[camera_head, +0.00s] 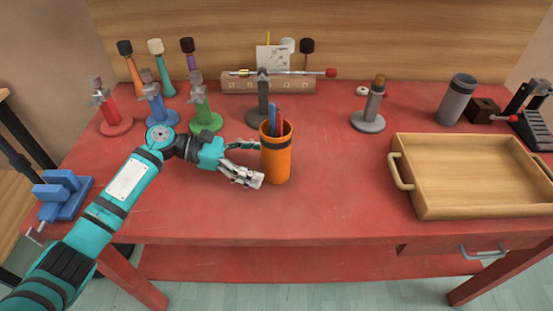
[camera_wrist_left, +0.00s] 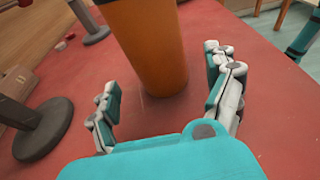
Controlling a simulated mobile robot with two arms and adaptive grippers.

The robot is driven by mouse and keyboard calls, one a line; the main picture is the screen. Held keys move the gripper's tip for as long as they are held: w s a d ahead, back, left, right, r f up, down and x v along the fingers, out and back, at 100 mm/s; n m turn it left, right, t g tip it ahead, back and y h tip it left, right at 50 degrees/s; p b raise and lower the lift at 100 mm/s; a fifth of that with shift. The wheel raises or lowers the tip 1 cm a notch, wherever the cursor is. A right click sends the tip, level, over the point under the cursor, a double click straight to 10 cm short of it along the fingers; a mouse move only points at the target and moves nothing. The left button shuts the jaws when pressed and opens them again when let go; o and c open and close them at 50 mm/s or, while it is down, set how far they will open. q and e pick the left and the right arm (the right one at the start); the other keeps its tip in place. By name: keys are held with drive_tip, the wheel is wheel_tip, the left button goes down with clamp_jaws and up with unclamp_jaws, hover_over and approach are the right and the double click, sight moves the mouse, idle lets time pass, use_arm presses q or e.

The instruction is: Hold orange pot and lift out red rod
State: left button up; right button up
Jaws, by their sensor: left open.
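The orange pot (camera_head: 277,163) stands upright near the middle of the red table, with a dark band near its top. The red rod (camera_head: 281,122) sticks up out of the pot beside a blue rod (camera_head: 271,118); their lower parts are hidden inside. My left gripper (camera_head: 252,163) is open at the pot's left side, its fingers pointing toward it. In the left wrist view the pot (camera_wrist_left: 150,45) stands ahead of and between the two spread fingers (camera_wrist_left: 167,100), and no grip on it shows. My right gripper is not in view.
A wooden tray (camera_head: 470,208) with handles stands at the right. Red, blue and green stands with clamps are at back left, and a grey stand (camera_head: 368,122) is behind right. A blue vise (camera_head: 62,193) sits at the left edge. Table between pot and tray is clear.

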sight(271, 165)
use_arm(q)
drive_tip(key=p+x, duration=0.2)
drive_tip(key=x, duration=0.1)
drive_tip(key=shift+d+r, duration=0.1)
drive_tip(key=shift+d+f, duration=0.25)
drive_tip(key=shift+d, duration=0.2)
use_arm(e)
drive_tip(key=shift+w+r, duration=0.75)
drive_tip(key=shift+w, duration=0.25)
use_arm(q)
drive_tip(key=shift+c, duration=0.3)
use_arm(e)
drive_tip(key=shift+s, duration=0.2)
use_arm(q)
drive_tip(key=shift+c, duration=1)
drive_tip(key=c, duration=0.6)
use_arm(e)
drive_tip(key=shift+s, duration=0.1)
